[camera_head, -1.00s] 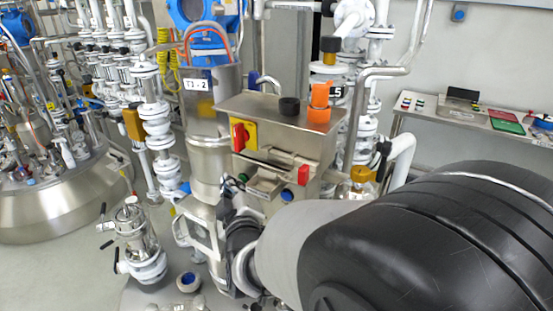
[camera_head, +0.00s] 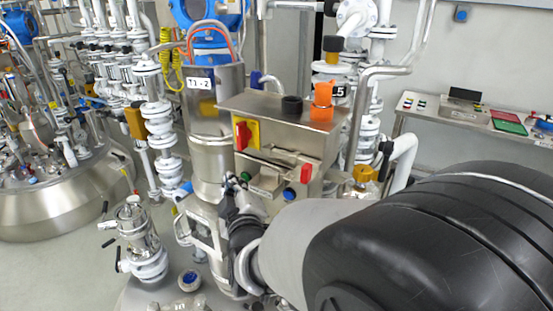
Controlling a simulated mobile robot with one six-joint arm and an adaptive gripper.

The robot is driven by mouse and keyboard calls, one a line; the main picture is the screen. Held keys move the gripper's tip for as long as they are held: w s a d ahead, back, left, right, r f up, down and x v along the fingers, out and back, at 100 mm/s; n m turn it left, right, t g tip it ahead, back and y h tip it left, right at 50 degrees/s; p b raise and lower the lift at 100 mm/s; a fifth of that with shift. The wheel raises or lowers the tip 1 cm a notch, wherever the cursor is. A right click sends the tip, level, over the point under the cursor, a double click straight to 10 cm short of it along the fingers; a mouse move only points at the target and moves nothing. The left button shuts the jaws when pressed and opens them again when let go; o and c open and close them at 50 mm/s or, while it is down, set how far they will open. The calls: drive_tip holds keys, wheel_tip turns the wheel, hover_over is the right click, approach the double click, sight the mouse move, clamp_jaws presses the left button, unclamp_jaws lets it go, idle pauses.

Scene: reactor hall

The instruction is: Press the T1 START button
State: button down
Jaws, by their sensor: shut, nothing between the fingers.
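A steel control box (camera_head: 285,122) stands in the middle, with a red-and-yellow rotary switch (camera_head: 246,134) on its face. Below the switch is a green button (camera_head: 246,176) above a small label plate (camera_head: 261,191) whose text I cannot read. A blue button (camera_head: 289,194) and a red part (camera_head: 306,173) are to the right. No button can be read as T1 START. My gripper (camera_head: 231,179) is shut and empty. Its tip is just left of the green button in the picture; I cannot tell whether they touch. My arm hides the area below the box.
A steel column labelled T3 - 2 (camera_head: 204,82) stands directly behind and left of the box. White valves and pipes (camera_head: 159,120) crowd the left. A wall shelf (camera_head: 468,116) is at the right.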

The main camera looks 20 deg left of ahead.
drive_tip(key=shift+r, duration=0.35)
drive_tip(key=s, duration=0.1)
drive_tip(key=s+a, duration=0.1)
drive_tip(key=s, duration=0.3)
drive_tip(key=shift+a+f, duration=0.2)
drive_tip(key=shift+f, duration=0.05)
drive_tip(key=shift+f, duration=0.1)
idle(0.5)
